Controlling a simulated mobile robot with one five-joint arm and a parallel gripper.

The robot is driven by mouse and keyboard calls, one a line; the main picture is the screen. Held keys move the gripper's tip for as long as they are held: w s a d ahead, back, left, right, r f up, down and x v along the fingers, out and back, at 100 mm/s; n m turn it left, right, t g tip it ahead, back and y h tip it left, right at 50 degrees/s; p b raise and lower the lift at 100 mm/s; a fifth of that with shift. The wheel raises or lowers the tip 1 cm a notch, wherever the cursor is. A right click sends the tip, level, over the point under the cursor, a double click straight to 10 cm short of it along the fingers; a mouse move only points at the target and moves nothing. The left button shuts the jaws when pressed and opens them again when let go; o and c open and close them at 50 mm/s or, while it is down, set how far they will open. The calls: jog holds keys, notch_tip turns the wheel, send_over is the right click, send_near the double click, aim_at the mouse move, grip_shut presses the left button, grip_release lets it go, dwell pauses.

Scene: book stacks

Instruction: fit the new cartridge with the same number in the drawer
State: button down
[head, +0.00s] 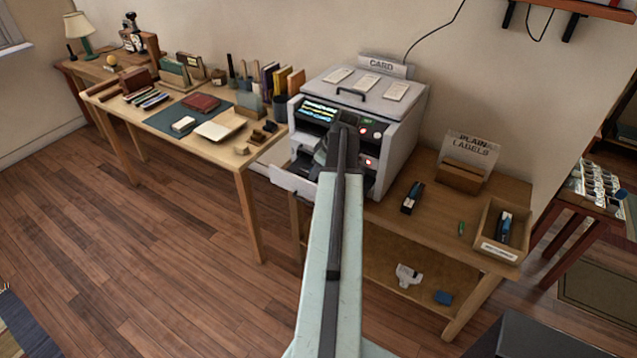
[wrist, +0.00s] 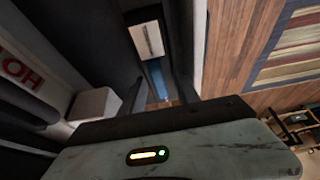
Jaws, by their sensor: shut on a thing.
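My gripper (wrist: 158,75) is shut on a dark cartridge with a pale label and a blue band (wrist: 157,78). The printer's drawer or front flap (head: 292,182) stands open at the lower left. Another dark cartridge with blue (head: 412,197) lies on the table right of the printer. One more (head: 504,227) lies in a labelled wooden tray (head: 500,250). No cartridge number is readable.
A plain-labels holder (head: 465,176) stands behind the loose cartridge. A crowded desk (head: 225,152) is left of the printer. The wooden floor (head: 130,260) in front is clear.

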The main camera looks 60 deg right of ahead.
notch_tip(320, 180, down, 2)
jog(key=shift+f+b, duration=0.2)
jog(key=shift+b, duration=0.2)
jog(key=shift+r, duration=0.3)
jog(key=shift+f, duration=0.2)
jog(key=c, duration=1.2)
grip_release()
jog(key=shift+o, duration=0.2)
jog(key=shift+r, duration=0.15)
jog(key=p+v, duration=1.1)
jog(key=v, duration=0.1)
jog(key=shift+p, duration=0.3)
